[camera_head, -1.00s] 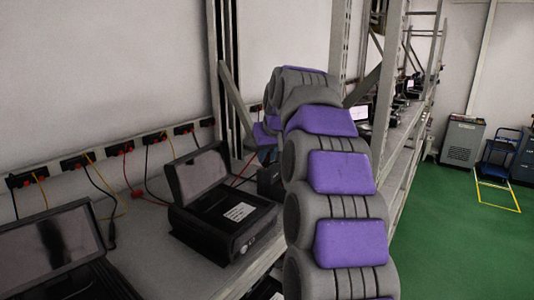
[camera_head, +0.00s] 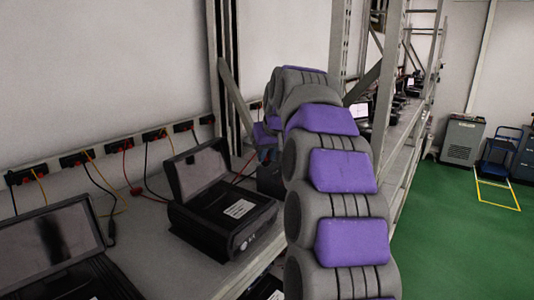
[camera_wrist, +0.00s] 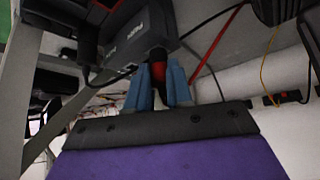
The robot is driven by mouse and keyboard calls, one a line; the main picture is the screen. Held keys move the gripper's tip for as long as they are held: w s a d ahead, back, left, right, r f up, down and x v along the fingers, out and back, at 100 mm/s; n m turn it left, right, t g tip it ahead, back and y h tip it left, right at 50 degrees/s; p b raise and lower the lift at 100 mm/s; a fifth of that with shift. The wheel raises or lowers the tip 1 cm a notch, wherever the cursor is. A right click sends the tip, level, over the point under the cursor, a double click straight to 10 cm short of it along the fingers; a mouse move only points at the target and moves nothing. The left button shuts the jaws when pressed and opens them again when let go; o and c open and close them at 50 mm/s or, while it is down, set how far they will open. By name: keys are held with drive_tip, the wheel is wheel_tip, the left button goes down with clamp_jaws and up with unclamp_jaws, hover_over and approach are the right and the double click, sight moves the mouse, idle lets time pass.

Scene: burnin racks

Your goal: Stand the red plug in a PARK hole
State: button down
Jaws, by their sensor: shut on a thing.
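My gripper (camera_wrist: 159,75) has blue fingers and is shut on the red plug (camera_wrist: 158,71) in the wrist view. Only a short red part of the plug shows between the fingers. A black piece joins it at the far end, against a dark grey box (camera_wrist: 118,28) with small white lettering. I cannot tell whether the plug sits in a hole or only touches there. The lettering is too blurred to read surely as PARK. In the head view my arm covers the fingertips and the plug; a dark box (camera_head: 270,180) shows partly beside my arm.
An open black case (camera_head: 222,215) stands on the grey bench, with another screen unit (camera_head: 50,245) at left. Wall sockets (camera_head: 75,159) with red, black and yellow leads line the bench's back. A rack post (camera_head: 223,75) rises behind. Green floor (camera_head: 460,250) is clear at right.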

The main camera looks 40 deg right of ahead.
drive_tip(key=c, duration=0.5)
unclamp_jaws()
drive_tip(key=shift+c, duration=0.2)
drive_tip(key=shift+r+p, duration=1.9)
drive_tip(key=shift+r, duration=0.85)
drive_tip(key=shift+f, duration=0.1)
